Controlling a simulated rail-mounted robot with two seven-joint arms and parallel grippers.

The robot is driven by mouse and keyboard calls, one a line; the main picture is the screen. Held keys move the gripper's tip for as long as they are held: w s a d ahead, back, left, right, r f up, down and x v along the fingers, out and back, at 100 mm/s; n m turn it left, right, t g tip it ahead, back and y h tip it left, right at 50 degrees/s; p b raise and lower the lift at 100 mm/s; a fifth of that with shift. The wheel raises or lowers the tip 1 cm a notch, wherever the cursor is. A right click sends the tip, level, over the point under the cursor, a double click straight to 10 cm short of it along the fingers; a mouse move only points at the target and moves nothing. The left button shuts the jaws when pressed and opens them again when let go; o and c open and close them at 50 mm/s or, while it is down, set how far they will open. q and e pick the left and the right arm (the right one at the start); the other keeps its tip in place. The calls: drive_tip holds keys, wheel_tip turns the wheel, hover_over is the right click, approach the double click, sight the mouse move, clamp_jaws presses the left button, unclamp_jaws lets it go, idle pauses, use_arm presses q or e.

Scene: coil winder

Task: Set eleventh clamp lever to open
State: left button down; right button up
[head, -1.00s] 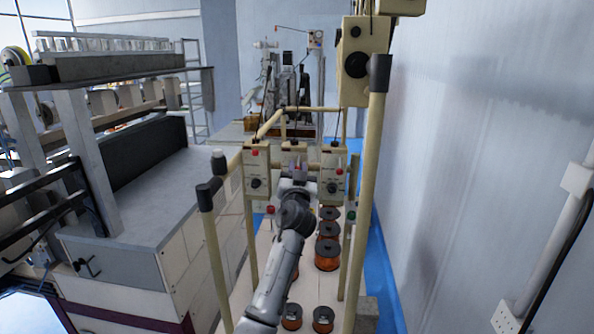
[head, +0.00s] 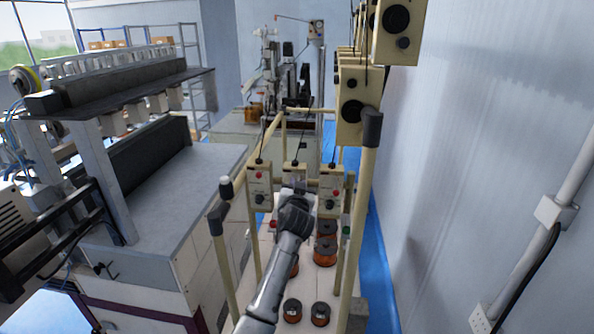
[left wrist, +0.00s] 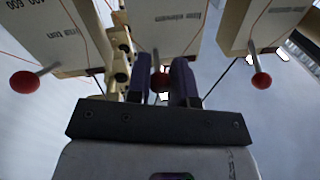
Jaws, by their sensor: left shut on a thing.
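My left gripper (left wrist: 160,85) is in the left wrist view, with its two dark fingers on either side of a small red-knobbed lever (left wrist: 160,82) under the middle cream box (left wrist: 168,22). The fingers are shut on this lever. Similar red-knobbed levers stick out under the left box (left wrist: 25,82) and the right box (left wrist: 261,81). In the head view, my left arm reaches up to the row of boxes, and its gripper (head: 296,191) hides the lower part of the middle box. I cannot tell the levers' numbering. My right gripper is not in view.
Cream boxes on the left (head: 258,187) and right (head: 331,188) flank the arm closely. Cream posts (head: 358,215) frame it. Copper wire spools (head: 325,250) stand on the base below. A wall is at the right and a large machine (head: 165,195) at the left.

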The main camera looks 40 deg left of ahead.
use_arm(q)
wheel_tip(320, 180, up, 2)
drive_tip(key=g+h+p, duration=0.2)
drive_tip(key=g+p, duration=0.1)
drive_tip(key=p, duration=0.5)
drive_tip(key=shift+r, duration=0.15)
drive_tip(key=shift+w+a+r+g+h+p, duration=0.1)
drive_tip(key=shift+w+g+h+p, duration=0.05)
drive_tip(key=shift+g+h+p, duration=0.6)
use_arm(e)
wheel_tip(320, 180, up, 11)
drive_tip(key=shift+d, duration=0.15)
use_arm(q)
drive_tip(key=shift+g, duration=0.25)
drive_tip(key=c, duration=1)
unclamp_jaws()
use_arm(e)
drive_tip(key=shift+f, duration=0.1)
use_arm(q)
drive_tip(key=b+v, duration=0.4)
drive_tip(key=v, duration=0.9)
drive_tip(key=shift+s+d, duration=0.2)
drive_tip(key=shift+s, duration=0.1)
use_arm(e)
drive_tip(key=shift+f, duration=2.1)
use_arm(q)
drive_tip(key=shift+r, duration=0.1)
